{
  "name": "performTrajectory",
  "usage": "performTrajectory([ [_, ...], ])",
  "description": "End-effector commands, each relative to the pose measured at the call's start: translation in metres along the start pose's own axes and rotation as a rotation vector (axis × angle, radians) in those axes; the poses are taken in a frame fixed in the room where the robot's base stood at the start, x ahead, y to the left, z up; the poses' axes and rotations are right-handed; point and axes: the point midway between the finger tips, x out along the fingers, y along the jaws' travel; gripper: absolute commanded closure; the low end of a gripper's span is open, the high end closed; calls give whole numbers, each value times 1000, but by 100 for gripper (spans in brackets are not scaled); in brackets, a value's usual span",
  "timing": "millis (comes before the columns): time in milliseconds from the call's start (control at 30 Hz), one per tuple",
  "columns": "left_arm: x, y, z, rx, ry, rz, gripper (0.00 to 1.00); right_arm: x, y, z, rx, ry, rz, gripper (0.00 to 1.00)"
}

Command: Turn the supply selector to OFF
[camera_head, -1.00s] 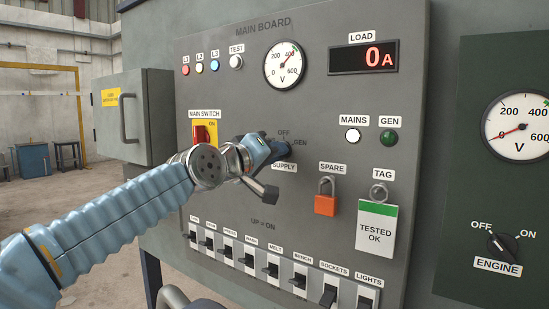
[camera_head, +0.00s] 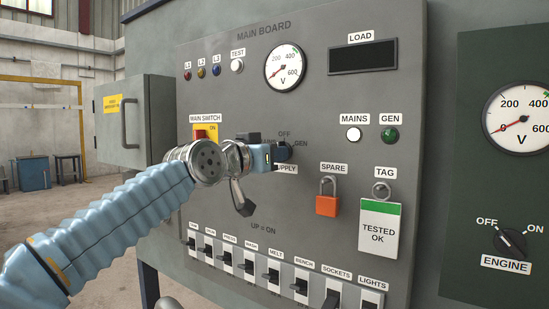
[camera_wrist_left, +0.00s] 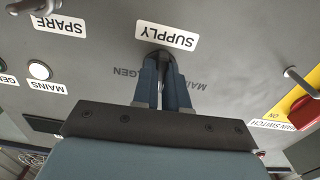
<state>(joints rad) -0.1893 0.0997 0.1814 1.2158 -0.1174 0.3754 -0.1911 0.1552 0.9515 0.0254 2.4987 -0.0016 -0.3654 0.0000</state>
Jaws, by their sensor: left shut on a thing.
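The supply selector (camera_head: 285,151) is a small dark knob on the grey main board, above its SUPPLY label (camera_head: 286,169). OFF is printed above it and GEN to its right; the word on its left is partly covered by my gripper. My left gripper (camera_head: 274,153) is shut on the knob, coming from the left. In the left wrist view, upside down, the two blue fingers (camera_wrist_left: 161,80) close around the dark knob beside the SUPPLY label. The fingers hide most of the knob, so its pointer cannot be read.
The load display (camera_head: 363,57) is blank and the voltmeter (camera_head: 287,66) reads about 0. The main switch (camera_head: 200,134) is partly behind my arm. An orange padlock (camera_head: 327,204) and a tag (camera_head: 380,226) hang at the right. Breakers (camera_head: 273,270) line the bottom.

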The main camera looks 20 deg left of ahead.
Motion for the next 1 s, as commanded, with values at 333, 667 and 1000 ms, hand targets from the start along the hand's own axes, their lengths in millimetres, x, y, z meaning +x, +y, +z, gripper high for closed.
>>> performTrajectory([
  [333,0,0,1,45,-3,0,100,2,1,0,1,1,1,100],
  [667,0,0,1,44,-3,0,81,1,1,-1,1,1,1,100],
  [1000,0,0,0,43,-1,0,62,1,1,0,1,1,1,100],
])
